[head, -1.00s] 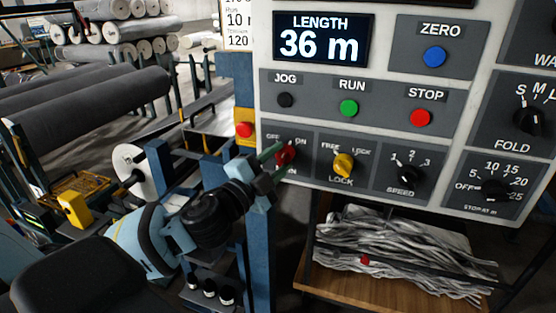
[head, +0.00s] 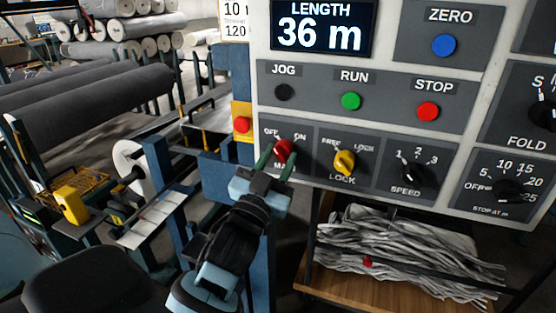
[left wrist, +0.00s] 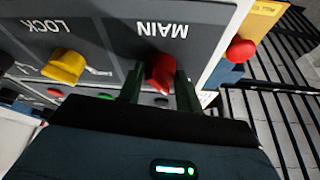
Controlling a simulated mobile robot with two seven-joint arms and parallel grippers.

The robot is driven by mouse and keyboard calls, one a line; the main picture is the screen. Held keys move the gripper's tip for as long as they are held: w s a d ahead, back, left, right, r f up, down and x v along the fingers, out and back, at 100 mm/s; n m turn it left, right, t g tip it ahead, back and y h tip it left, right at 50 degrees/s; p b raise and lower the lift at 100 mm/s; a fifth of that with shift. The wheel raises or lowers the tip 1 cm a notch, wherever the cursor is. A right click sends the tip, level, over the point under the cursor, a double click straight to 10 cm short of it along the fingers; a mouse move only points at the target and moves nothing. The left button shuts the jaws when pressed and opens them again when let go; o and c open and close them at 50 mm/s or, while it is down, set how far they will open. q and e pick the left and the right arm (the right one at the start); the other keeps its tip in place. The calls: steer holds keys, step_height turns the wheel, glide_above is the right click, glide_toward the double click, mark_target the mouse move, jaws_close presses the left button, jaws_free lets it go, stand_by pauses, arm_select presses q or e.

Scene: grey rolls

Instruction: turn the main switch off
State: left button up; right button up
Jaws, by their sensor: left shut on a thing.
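The red MAIN switch knob (head: 284,151) sits at the lower left of the control panel, under the OFF and ON labels. Its pointer end leans up and left, toward OFF. My left gripper (head: 272,161) is shut on this knob, with one green finger on each side. In the left wrist view the red knob (left wrist: 161,73) sits between the two green fingers (left wrist: 158,88), under the upside-down MAIN label. My right gripper does not show.
The yellow LOCK knob (head: 345,162) is close on the right, with the SPEED knob (head: 413,172) beyond it. A red button on a yellow box (head: 242,125) stands just left of the panel. A shelf with grey cloth strips (head: 400,250) is below.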

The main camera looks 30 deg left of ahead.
arm_select(q)
steer(key=shift+r+n+y, duration=0.2)
steer(key=shift+n+y, duration=0.7)
steer(key=shift+n, duration=0.7)
steer(key=o, duration=1)
steer(key=shift+w, duration=0.1)
steer(key=shift+f, duration=0.1)
steer(key=shift+f, duration=0.15)
